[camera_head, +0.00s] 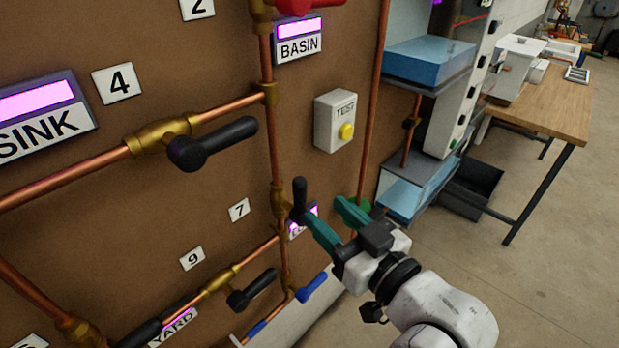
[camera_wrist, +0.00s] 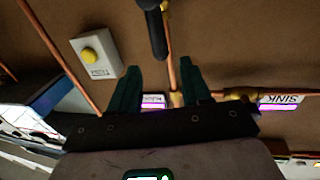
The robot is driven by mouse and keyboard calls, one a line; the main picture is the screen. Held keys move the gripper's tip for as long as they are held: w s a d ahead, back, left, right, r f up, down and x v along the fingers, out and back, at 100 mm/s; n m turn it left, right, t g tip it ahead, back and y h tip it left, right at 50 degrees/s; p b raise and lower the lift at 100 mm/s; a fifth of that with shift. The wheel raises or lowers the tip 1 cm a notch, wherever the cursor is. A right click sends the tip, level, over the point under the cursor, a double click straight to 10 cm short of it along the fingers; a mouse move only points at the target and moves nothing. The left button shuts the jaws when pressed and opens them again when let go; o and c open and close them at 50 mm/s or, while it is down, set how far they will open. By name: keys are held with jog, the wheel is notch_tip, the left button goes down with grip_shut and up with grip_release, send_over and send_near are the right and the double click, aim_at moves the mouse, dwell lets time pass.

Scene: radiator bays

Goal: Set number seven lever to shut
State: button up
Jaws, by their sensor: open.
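The white number 7 plate (camera_head: 239,210) is on the brown board, left of a vertical copper pipe. Just right of it on that pipe is a brass valve (camera_head: 279,202) with a black lever (camera_head: 299,194) pointing up, roughly along the pipe. My gripper (camera_head: 324,209) is open, with green fingers right at this lever's right side in the head view. In the wrist view the black lever (camera_wrist: 157,32) comes down from the top edge, ending just beyond the gap between my fingertips (camera_wrist: 159,67). Contact cannot be told. A finger partly hides the lever's lower area.
A grey TEST box (camera_head: 336,121) with a yellow button stands out above my gripper. The number 4 valve's black lever (camera_head: 213,144) is at upper left. Below are number 9's black lever (camera_head: 252,289) and a blue lever (camera_head: 312,288). Open floor lies right.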

aim_at(304, 192)
jog(key=p+x, duration=0.1)
jog(key=x, duration=0.8)
jog(key=shift+p, duration=0.3)
jog(key=shift+s, duration=0.1)
grip_shut()
